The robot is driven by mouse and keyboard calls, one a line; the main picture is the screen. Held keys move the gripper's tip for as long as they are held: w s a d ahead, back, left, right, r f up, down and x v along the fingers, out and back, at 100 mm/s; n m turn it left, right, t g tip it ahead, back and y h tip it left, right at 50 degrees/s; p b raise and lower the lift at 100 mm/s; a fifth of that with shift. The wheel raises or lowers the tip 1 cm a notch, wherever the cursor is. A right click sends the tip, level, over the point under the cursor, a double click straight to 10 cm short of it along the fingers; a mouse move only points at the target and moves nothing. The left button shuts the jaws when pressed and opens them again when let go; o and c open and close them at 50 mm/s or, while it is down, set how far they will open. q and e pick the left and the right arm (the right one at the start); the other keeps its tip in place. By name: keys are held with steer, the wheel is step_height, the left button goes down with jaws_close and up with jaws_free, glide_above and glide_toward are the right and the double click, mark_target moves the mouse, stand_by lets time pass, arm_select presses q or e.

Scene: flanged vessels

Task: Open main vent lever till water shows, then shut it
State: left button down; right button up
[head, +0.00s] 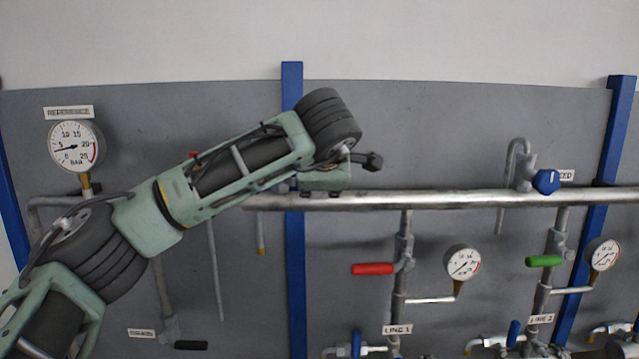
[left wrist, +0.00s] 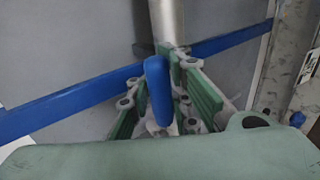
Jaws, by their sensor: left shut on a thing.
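A blue lever (left wrist: 158,88), which appears to be the main vent lever, stands between the green-padded fingers of my left gripper (left wrist: 170,80) in the left wrist view. The gripper is shut on it. In the head view my left arm reaches in from the left, and its gripper (head: 335,178) is at the main horizontal pipe (head: 440,199). The wrist hides the lever there. A thin hanging tube (head: 260,235) with a brass-coloured end is below the pipe, left of the gripper. I see no water at its end. My right gripper is not in view.
The reference gauge (head: 75,146) is at left. Line 1 has a red handle (head: 373,269) and a gauge (head: 463,263). Line 2 has a green handle (head: 544,261) and a gauge (head: 603,254). A blue knob (head: 546,181) sits on the pipe at right. Blue posts (head: 292,245) cross the grey panel.

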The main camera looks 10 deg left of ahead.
arm_select(q)
steer(key=shift+d, duration=0.1)
steer(key=c, duration=2)
jaws_free()
steer(key=shift+s, duration=0.1)
steer(key=o, duration=0.4)
steer(key=shift+s+d+r, duration=0.1)
steer(key=shift+s+r, duration=0.1)
steer(key=shift+s, duration=0.1)
steer(key=shift+w+f, duration=0.1)
steer(key=shift+w, duration=0.1)
steer(key=shift+s+r, duration=0.2)
steer(key=v, duration=1.1)
steer(key=shift+s+d+r, duration=0.1)
steer(key=shift+s, duration=0.15)
